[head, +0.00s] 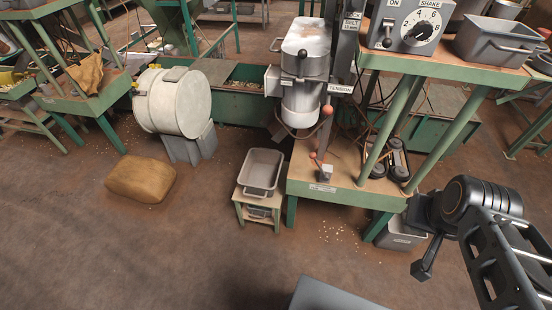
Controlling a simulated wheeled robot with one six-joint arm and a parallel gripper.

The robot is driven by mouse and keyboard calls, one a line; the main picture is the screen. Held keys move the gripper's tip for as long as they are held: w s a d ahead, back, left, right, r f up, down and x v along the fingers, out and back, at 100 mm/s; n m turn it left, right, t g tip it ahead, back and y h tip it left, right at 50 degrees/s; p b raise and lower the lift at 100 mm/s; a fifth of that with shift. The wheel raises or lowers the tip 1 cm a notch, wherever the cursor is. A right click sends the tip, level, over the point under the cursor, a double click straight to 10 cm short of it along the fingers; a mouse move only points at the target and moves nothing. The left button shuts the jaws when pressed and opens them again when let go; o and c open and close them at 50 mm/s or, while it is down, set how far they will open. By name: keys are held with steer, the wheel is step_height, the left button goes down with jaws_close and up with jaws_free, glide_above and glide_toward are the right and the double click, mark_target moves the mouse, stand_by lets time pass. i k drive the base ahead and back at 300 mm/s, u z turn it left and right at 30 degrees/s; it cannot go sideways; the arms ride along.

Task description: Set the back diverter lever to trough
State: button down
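A small lever with a red ball knob (313,155) stands on a grey block on the lower green-edged shelf, its rod leaning up and left. A label plate on the shelf edge below it (322,188) is too small to read. Another red-knobbed lever (327,111) hangs beside the grey motor housing, near a TENSION label. I cannot tell which lever is the back diverter, and no trough marking is readable. My arm reaches in from the right; my gripper (422,269) appears at its dark end, over the floor, well apart from both levers. Its fingers cannot be made out.
A grey bin (262,170) sits on a low stand left of the shelf. A brown sack (141,179) and a white drum (172,101) are farther left. A control box with a dial (408,24) and a grey tub (497,40) stand on the upper shelf. The front floor is mostly open.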

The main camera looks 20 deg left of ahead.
mark_target(312, 155)
steer(key=u, duration=0.5)
steer(key=i, duration=0.65)
steer(key=u, duration=0.9)
steer(key=k, duration=1.35)
steer(key=u, duration=0.95)
steer(key=i, duration=1.45)
steer(key=z, duration=0.65)
